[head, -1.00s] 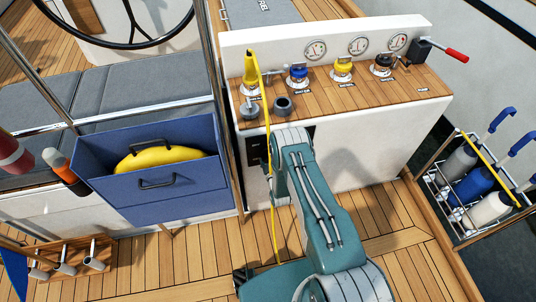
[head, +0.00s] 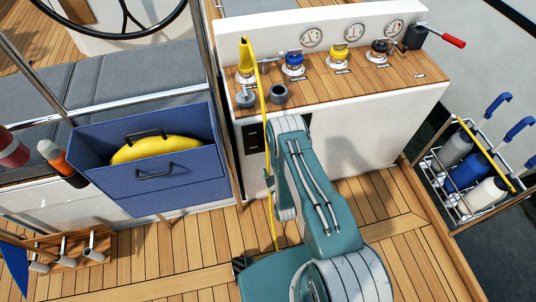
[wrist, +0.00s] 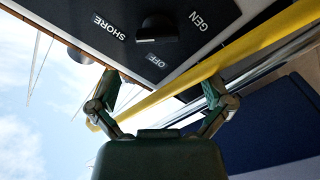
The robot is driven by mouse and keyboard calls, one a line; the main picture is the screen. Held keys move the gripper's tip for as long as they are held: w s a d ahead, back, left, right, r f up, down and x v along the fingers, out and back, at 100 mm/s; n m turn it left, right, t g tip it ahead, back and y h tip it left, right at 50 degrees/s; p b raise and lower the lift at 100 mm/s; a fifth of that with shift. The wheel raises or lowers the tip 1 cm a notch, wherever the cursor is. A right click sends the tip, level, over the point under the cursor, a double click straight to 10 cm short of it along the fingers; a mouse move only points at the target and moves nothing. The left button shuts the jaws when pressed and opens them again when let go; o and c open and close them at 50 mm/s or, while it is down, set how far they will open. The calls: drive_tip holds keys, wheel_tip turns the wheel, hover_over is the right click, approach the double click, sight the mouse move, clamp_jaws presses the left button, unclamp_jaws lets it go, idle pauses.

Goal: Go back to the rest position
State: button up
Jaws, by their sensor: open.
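My gripper (wrist: 160,85) shows in the wrist view with its two fingers apart and nothing held between them. In the head view it is hidden; my teal arm stands folded in front of the white console. In the wrist view, a black rotary knob (wrist: 157,27) on a dark panel (wrist: 190,20) lies ahead of the fingers, with labels SHORE, OFF and GEN around it. A yellow line (wrist: 250,48) crosses the wrist view diagonally by the fingers. I cannot tell whether it touches them.
The white console (head: 365,120) carries gauges, coloured valve knobs and a red-handled lever (head: 445,37). A yellow line (head: 263,120) hangs down its front left. A blue bin (head: 165,185) stands left, a bottle rack (head: 475,180) right.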

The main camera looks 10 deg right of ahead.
drive_tip(key=shift+s, duration=0.7)
